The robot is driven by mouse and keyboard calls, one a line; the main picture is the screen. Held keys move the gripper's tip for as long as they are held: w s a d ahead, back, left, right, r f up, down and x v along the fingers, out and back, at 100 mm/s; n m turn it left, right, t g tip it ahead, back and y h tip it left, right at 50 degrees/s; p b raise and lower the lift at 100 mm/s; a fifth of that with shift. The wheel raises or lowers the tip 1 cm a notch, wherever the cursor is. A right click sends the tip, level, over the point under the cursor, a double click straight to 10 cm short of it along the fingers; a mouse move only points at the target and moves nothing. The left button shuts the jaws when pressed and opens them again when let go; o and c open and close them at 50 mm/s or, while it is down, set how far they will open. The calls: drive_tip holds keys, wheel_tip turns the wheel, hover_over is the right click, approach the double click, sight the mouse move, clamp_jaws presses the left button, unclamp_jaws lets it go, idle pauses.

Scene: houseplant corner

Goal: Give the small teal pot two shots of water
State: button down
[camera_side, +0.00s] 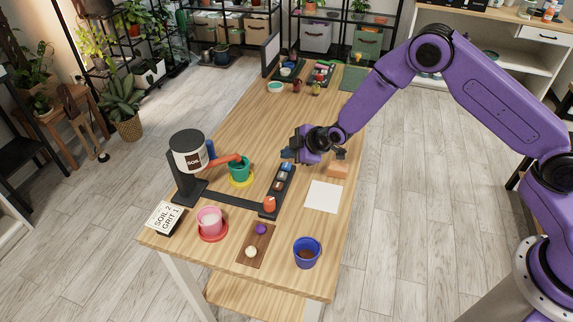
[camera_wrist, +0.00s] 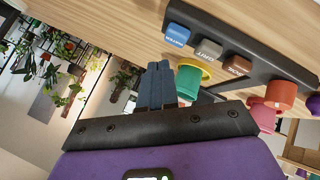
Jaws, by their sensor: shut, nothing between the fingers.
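The small teal pot (camera_side: 238,170) stands on a yellow saucer (camera_side: 240,183) by the orange spout (camera_side: 226,160) of the dispenser; it also shows in the wrist view (camera_wrist: 188,84). A dark button strip (camera_wrist: 285,66) carries a blue button marked WATER (camera_wrist: 177,35), a grey one marked GRIT (camera_wrist: 208,49) and a brown one marked SOIL (camera_wrist: 237,66). My gripper (camera_side: 286,154) is shut and empty, over the far end of the strip, near the blue button. In the wrist view its fingertips (camera_wrist: 160,66) appear apart from the button; exact height is unclear.
The dispenser (camera_side: 188,152) stands left, with a SOIL 2 GRIT 1 sign (camera_side: 165,217) before it. A red-orange piece (camera_side: 269,204) tops the strip's near end. A pink pot (camera_side: 209,219), blue pot (camera_side: 307,252), white sheet (camera_side: 323,196) and orange-brown block (camera_side: 338,170) are nearby.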

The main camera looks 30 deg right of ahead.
sight(289, 167)
drive_tip(key=shift+r, duration=2.05)
idle(1.0)
wheel_tip(289, 167, up, 4)
drive_tip(key=shift+f, duration=0.1)
idle(0.4)
drive_tip(key=shift+f, duration=0.15)
drive_tip(key=shift+f, duration=4.25)
